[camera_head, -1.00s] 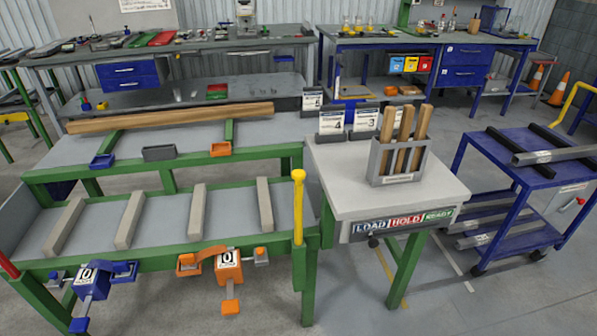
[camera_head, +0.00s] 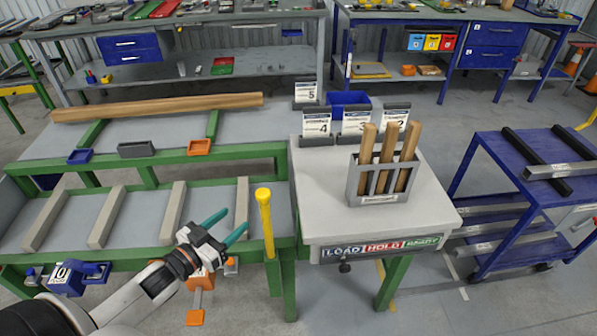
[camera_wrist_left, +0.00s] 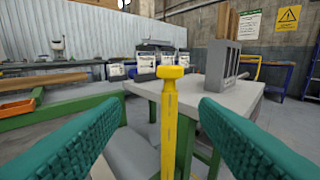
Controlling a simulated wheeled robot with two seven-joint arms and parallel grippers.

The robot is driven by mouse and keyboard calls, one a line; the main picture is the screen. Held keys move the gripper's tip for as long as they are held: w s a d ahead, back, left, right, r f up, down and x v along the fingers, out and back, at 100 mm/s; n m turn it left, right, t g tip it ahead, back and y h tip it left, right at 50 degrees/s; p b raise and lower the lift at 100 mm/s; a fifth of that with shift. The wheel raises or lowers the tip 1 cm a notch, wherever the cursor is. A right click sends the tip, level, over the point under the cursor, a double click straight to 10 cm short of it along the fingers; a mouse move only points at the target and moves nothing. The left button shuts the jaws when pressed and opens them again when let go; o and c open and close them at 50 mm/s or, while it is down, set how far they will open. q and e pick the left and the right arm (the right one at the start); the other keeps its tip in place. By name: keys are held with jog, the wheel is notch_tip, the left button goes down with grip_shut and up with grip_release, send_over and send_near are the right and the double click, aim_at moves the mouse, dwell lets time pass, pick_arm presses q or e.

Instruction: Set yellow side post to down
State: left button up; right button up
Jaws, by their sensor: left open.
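The yellow side post (camera_head: 266,222) stands upright at the right front corner of the green runout table (camera_head: 150,258), with a round knob on top. My left gripper (camera_head: 226,227) is open and empty, just left of the post, its teal fingers pointing toward it. In the left wrist view the post (camera_wrist_left: 169,120) stands ahead between the two open fingers (camera_wrist_left: 160,145), apart from both. Its lower part runs out of that view at the bottom edge. My right gripper is in neither view.
A grey-topped table (camera_head: 320,205) stands close to the right of the post, bearing a grey rack (camera_head: 380,185) of wooden sticks and several numbered cards. An orange clamp (camera_head: 195,317) hangs below my left gripper. A blue cart (camera_head: 520,165) stands at the right.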

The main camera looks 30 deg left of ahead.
aim_at(268, 189)
pick_arm(q)
jog(key=shift+h, duration=0.4)
jog(key=w+d+r, duration=0.1)
jog(key=w, duration=0.2)
jog(key=w+d+p, duration=0.1)
jog(key=w, duration=0.2)
jog(key=w+d+r, duration=0.1)
jog(key=w, duration=0.3)
jog(key=shift+d+r, duration=0.25)
jog(key=shift+r, duration=0.05)
jog(key=shift+x, duration=1)
grip_shut()
